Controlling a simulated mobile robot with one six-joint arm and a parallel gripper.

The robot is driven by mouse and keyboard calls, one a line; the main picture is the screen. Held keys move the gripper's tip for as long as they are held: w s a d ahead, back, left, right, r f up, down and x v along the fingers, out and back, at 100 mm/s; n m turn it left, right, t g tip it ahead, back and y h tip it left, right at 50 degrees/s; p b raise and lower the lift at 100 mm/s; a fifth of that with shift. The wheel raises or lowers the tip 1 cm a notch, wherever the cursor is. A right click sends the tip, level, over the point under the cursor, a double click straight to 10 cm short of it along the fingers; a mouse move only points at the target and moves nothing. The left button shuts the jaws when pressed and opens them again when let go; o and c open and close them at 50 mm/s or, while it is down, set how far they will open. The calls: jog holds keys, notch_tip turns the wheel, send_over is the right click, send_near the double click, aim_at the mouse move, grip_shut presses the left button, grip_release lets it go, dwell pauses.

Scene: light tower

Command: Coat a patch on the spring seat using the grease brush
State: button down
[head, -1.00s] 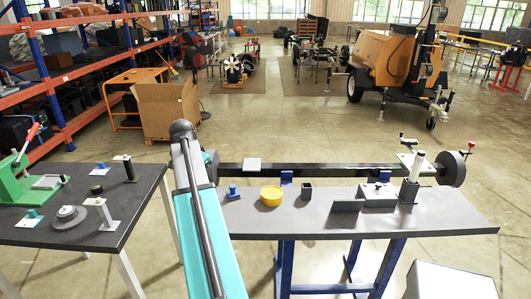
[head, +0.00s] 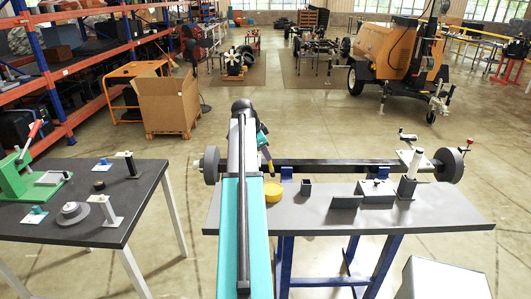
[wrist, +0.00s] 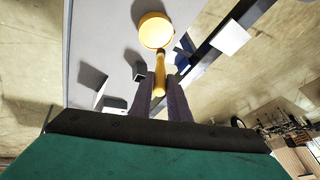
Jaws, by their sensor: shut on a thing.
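The grease brush (wrist: 160,75) has a yellow-brown handle and is held between the two dark fingers of my gripper (wrist: 166,97). In the head view my gripper (head: 262,142) is above the grey bench, and the brush slants down to the round yellow tub (head: 273,192). The wrist view shows the brush's far end overlapping the tub (wrist: 156,31); the bristles are hidden, so I cannot tell whether they touch grease. A pale square plate, seemingly the spring seat (wrist: 230,38), lies on the dark axle beam in the wrist view.
The axle beam (head: 335,166) runs along the bench's (head: 400,220) far side, with a wheel hub (head: 449,164) at its right end. A small dark box (head: 306,188), an upright bracket (head: 347,202) and a grey block (head: 377,190) stand right of the tub. Another table (head: 70,235) is left.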

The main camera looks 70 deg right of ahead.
jog(key=shift+f, duration=0.1)
jog(key=shift+f+b, duration=1.2)
jog(key=shift+f, duration=1.7)
jog(key=shift+f+b, duration=0.35)
jog(key=shift+f, duration=0.2)
jog(key=shift+r, duration=0.1)
dwell(0.5)
jog(key=shift+r+p, duration=1.4)
jog(key=shift+r, duration=2)
